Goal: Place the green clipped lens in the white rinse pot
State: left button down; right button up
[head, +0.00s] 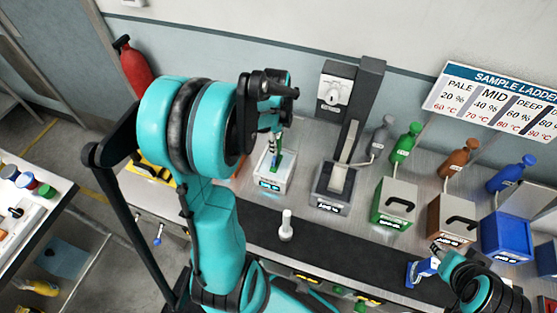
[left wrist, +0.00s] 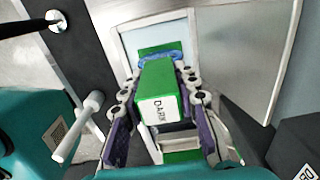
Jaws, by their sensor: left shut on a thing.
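My left gripper (head: 277,125) is shut on a green clip labelled DARK, the green clipped lens (left wrist: 158,95). In the head view the green lens (head: 275,158) hangs upright at the mouth of a white pot with a cyan label (head: 268,184), apparently the white rinse pot. I cannot tell how deep it sits. In the left wrist view the gripper (left wrist: 160,100) has one finger on each side of the clip.
A white peg (head: 286,226) stands on the dark strip in front of the pot. A grey station with a tall column (head: 331,190) is close to the right. Green (head: 395,203), brown (head: 451,217) and blue (head: 505,238) boxes follow. A red extinguisher (head: 133,66) stands behind.

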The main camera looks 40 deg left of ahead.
pick_arm(q)
jog(key=f, duration=0.3)
jog(key=shift+s, duration=0.2)
jog(key=shift+w+f+b, duration=0.15)
jog(key=shift+f+b, duration=0.25)
jog(key=shift+f, duration=0.35)
jog(key=shift+f+b, duration=0.3)
jog(key=shift+f, duration=1.1)
jog(key=shift+f, duration=0.2)
jog(key=c, duration=1.1)
grip_release()
jog(key=shift+c, duration=0.2)
